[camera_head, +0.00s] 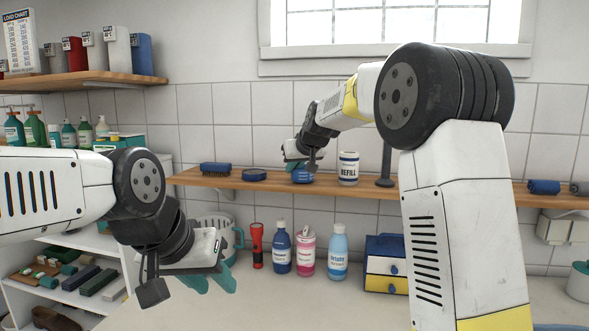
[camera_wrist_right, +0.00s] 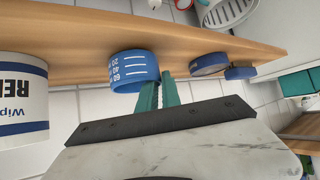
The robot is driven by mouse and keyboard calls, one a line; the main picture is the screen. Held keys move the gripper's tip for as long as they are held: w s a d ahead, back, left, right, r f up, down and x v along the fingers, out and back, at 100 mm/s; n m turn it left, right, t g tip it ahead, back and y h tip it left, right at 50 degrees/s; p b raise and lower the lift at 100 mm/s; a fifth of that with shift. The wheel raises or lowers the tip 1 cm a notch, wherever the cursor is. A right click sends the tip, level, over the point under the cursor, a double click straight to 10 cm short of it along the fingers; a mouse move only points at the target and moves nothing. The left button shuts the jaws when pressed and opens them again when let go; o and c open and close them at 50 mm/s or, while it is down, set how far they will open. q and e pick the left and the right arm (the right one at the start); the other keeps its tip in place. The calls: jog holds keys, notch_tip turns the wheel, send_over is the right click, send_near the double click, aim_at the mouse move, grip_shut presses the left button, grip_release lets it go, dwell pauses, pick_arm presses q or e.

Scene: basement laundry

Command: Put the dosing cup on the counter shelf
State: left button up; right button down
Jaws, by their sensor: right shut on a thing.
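The dosing cup (camera_wrist_right: 135,72) is a small blue cup with white measuring marks, shown upside down in the right wrist view. In the head view the dosing cup (camera_head: 302,176) is at the counter shelf (camera_head: 235,183), between a dark blue round item and a white canister. My right gripper (camera_wrist_right: 163,92) is shut on the cup's side; it also shows in the head view (camera_head: 296,164). I cannot tell whether the cup's base touches the shelf. My left gripper (camera_head: 210,281) hangs low at the left, above the counter, with no object seen in it; its finger gap is unclear.
On the shelf are a brush (camera_head: 215,168), a round blue item (camera_head: 254,174), a refill canister (camera_head: 349,168) and a dark post (camera_head: 386,165). Below stand a red flashlight (camera_head: 257,245), several bottles and a small drawer box (camera_head: 385,264). My right arm hides part of the shelf.

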jog(key=shift+f, duration=0.25)
jog(key=c, duration=1.5)
grip_release()
jog(key=shift+c, duration=0.2)
jog(key=shift+r, duration=0.15)
jog(key=v, duration=1.2)
jog(key=s+d+f+m+g, duration=0.1)
jog(key=s+d+f, duration=0.3)
jog(key=s, duration=0.7)
jog(key=s+d+f+m+g+h, duration=0.1)
jog(key=s+d+f, duration=0.3)
jog(key=s+f, duration=0.3)
jog(key=s+d+f+m+g, duration=0.1)
jog(key=s+d+f, duration=0.3)
jog(key=s, duration=1)
notch_tip(320, 180, down, 2)
jog(key=shift+s+d+f+m+h, duration=0.2)
jog(key=shift+s+m+h, duration=0.1)
jog(key=shift+s+m, duration=0.1)
jog(key=shift+r, duration=0.1)
